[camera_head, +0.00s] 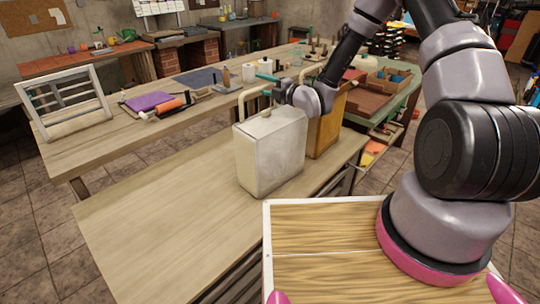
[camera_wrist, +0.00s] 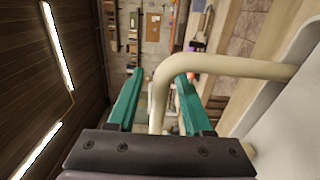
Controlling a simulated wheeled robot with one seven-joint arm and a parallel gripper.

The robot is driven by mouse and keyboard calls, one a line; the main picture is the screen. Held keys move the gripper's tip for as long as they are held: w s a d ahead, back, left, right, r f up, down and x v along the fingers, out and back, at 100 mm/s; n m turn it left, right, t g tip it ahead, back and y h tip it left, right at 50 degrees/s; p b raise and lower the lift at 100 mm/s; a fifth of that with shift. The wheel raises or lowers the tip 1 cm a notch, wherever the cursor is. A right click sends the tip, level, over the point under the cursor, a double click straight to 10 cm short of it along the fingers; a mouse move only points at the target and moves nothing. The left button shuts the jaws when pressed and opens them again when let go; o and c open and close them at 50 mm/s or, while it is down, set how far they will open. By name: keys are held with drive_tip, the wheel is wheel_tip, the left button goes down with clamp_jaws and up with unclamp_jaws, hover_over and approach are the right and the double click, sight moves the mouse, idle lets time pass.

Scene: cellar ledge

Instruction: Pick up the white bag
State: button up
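A white boxy container (camera_head: 270,150) with a cream tubular handle stands upright on the near wooden table; it looks more like a canister than a soft bag. I see no other clear white bag. My gripper (camera_wrist: 160,74) has two teal fingers, spread apart. In the wrist view the cream handle (camera_wrist: 225,64) rises between the fingers and bends right past the right fingertip. In the head view the fingers are beside the handle's top, partly hidden by my wrist. The container's pale side (camera_wrist: 290,110) shows at right in the wrist view.
A yellow-brown box (camera_head: 325,132) stands right behind the container. The near table (camera_head: 165,225) is bare to the left. A longer bench behind holds a white frame (camera_head: 65,102), a purple item (camera_head: 149,102), an orange roll (camera_head: 168,106) and several small things.

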clamp_jaws()
idle(1.2)
